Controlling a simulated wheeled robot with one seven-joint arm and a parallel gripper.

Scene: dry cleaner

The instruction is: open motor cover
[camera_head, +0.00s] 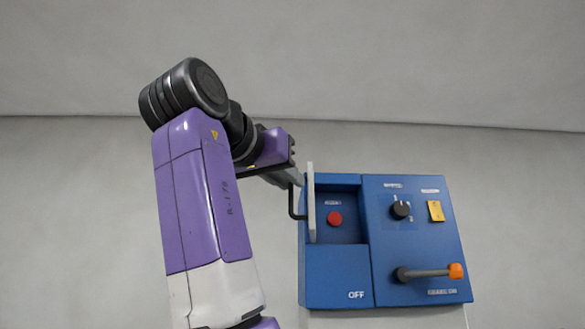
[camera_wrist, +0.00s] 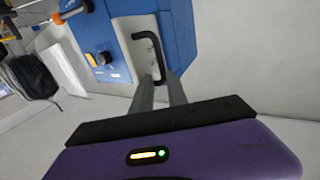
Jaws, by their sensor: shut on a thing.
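The motor cover is a pale grey panel (camera_head: 311,205) at the left edge of the recess in a blue control box (camera_head: 335,278). It stands swung out, seen nearly edge-on in the head view, and the red button (camera_head: 335,218) in the recess shows. A black bar handle (camera_head: 291,205) is on the cover's left face. My gripper (camera_head: 297,181) is at the handle's upper end. In the wrist view the two grey fingers of my gripper (camera_wrist: 164,80) are shut on the handle (camera_wrist: 151,42), with the cover (camera_wrist: 127,40) behind it.
The box's right half has a black dial (camera_head: 401,210), a yellow switch (camera_head: 435,211) and a lever with an orange knob (camera_head: 456,271) sticking out. A dark bag-like object (camera_wrist: 33,76) shows at the left of the wrist view. The wall left of the box looks clear.

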